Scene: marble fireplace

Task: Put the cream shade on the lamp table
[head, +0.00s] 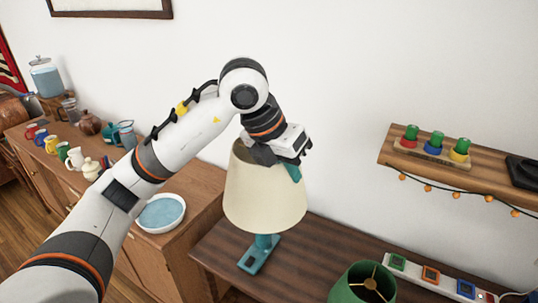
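The cream shade (262,200) is upright at the centre of the head view, over a teal lamp base (260,256). The base's foot is on the dark wooden table (310,262), and its stem runs up behind the shade's lower edge. I cannot tell whether the shade rests on the base or hangs over it. My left gripper (284,162) is at the shade's upper right rim, with a teal piece beside it against the shade. Its fingers are partly hidden, so I cannot tell whether they are closed on the rim. My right gripper is out of view.
A green shade (362,286) is at the table's front. A strip with coloured squares (432,274) lies along the back right. A wall shelf (480,178) holds coloured pegs. A sideboard (185,188) at left carries a blue-filled dish (161,213), mugs and jars.

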